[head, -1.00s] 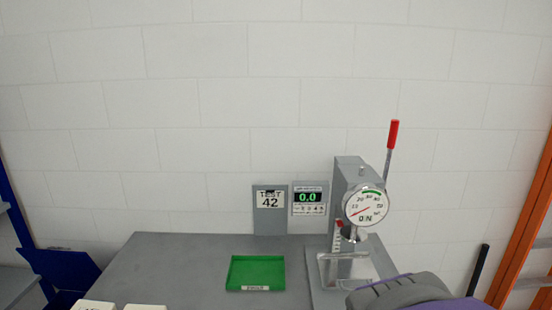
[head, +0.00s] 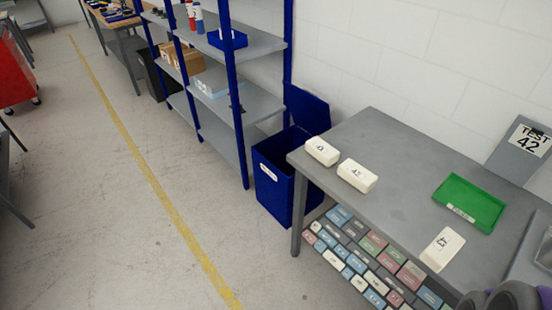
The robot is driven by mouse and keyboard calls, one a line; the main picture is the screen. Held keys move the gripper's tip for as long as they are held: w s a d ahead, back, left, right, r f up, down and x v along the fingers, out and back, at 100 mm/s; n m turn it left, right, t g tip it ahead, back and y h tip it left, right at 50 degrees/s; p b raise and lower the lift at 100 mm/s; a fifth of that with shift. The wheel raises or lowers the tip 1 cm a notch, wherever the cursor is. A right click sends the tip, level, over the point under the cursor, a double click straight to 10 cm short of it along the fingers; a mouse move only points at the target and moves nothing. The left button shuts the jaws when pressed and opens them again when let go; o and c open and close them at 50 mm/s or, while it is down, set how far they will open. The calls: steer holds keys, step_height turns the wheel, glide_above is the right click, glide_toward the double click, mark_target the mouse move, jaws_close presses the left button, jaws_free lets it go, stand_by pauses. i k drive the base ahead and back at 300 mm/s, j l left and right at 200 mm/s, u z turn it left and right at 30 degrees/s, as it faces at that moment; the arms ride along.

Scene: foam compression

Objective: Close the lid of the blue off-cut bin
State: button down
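The blue off-cut bin (head: 271,188) stands on the floor between the blue shelf rack and the grey table, with a white label on its front. Its lid (head: 306,110) is open and tilted up at the back, near the wall. The bin's inside is dark and its contents cannot be made out. A grey and purple part of my arm shows at the bottom right corner of the head view, far to the right of the bin. My gripper's fingers are not in view.
The grey table (head: 398,145) carries foam blocks (head: 357,175) marked 42 and a green tray (head: 470,203). Coloured blocks fill the space under it. The blue rack (head: 236,100) stands left of the bin. Floor (head: 110,200) with a yellow line is clear at the left.

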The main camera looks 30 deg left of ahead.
mark_target(309, 113)
steer(key=j+u, duration=0.35)
steer(key=u, duration=0.15)
steer(key=i+j+u, duration=0.1)
steer(key=j+u, duration=0.2)
steer(key=u, duration=0.15)
steer(key=i+j+u, duration=0.3)
steer(key=u, duration=0.15)
steer(key=i+j+u, duration=0.15)
steer(key=i+u, duration=0.7)
steer(key=i+z, duration=0.3)
steer(key=i, duration=0.15)
steer(key=i+j+z, duration=0.3)
steer(key=i, duration=0.2)
steer(key=i+l+z, duration=0.15)
steer(key=z, duration=0.25)
steer(key=i+l+z, duration=0.1)
steer(key=z, duration=0.3)
steer(key=i+z, duration=0.55)
steer(key=z, duration=0.25)
steer(key=i+z, duration=0.25)
steer(key=i+j, duration=0.05)
steer(key=i, duration=0.05)
